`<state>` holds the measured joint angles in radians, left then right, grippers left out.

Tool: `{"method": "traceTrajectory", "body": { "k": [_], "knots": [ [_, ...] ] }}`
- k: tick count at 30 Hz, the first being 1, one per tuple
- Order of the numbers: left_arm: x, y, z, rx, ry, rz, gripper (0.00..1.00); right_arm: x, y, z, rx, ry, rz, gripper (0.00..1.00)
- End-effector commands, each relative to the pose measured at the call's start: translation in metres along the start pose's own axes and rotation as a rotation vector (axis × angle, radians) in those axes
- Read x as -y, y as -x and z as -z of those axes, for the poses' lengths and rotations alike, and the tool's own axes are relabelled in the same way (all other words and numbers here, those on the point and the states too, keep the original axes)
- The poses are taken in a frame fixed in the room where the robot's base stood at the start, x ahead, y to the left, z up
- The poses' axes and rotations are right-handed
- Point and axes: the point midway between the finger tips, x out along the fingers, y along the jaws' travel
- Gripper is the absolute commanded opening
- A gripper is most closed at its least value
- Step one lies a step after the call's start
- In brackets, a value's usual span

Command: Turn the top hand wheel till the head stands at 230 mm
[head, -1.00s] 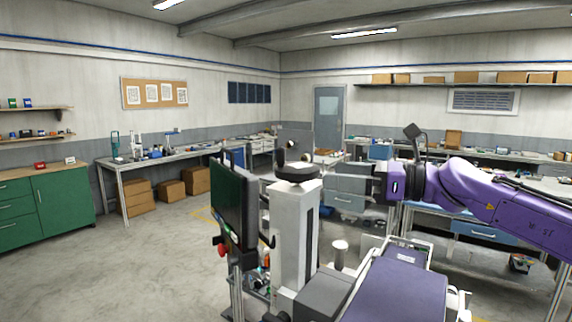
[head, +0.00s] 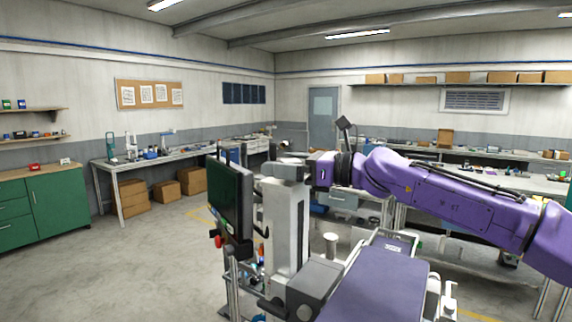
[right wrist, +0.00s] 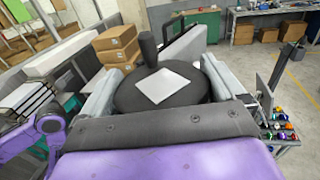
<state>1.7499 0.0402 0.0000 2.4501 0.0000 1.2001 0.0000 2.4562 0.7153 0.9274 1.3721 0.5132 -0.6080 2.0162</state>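The hand wheel (right wrist: 128,97) is a black disc with a pale square plate on top and an upright black knob (right wrist: 148,49). It sits on top of the pale grey column (head: 281,225); in the head view my gripper hides most of it. My right gripper (head: 284,171) is at the column's top. In the right wrist view its two light grey fingers (right wrist: 160,82) stand on opposite sides of the wheel, close to its rim. They look spread; contact cannot be told. No readable height scale shows. My left gripper is out of view.
A dark monitor (head: 231,199) stands just left of the column. A flat slate-violet surface (head: 378,291) lies front right of it. Workbenches line the walls, with cardboard boxes (head: 193,180) under the left one. The floor at left is clear.

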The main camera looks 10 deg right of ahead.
Motion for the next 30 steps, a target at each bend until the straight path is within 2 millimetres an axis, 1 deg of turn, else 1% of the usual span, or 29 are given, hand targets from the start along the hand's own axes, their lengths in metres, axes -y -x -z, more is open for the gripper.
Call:
{"method": "traceTrajectory", "body": {
  "k": [11, 16, 23, 30],
  "knots": [
    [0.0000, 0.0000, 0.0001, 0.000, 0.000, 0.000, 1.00, 0.0015, 0.0025, -0.0025, 0.004, 0.001, 0.011, 0.65],
    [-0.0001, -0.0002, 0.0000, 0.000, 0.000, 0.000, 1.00, 0.0006, 0.0019, -0.0034, 0.005, 0.003, 0.052, 0.65],
    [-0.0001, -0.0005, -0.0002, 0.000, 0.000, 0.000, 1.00, -0.0004, 0.0019, -0.0044, 0.005, 0.004, 0.195, 0.65],
    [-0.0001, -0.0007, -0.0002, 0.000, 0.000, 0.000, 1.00, -0.0010, 0.0013, -0.0037, 0.003, 0.006, 0.413, 0.65]
  ]
}}
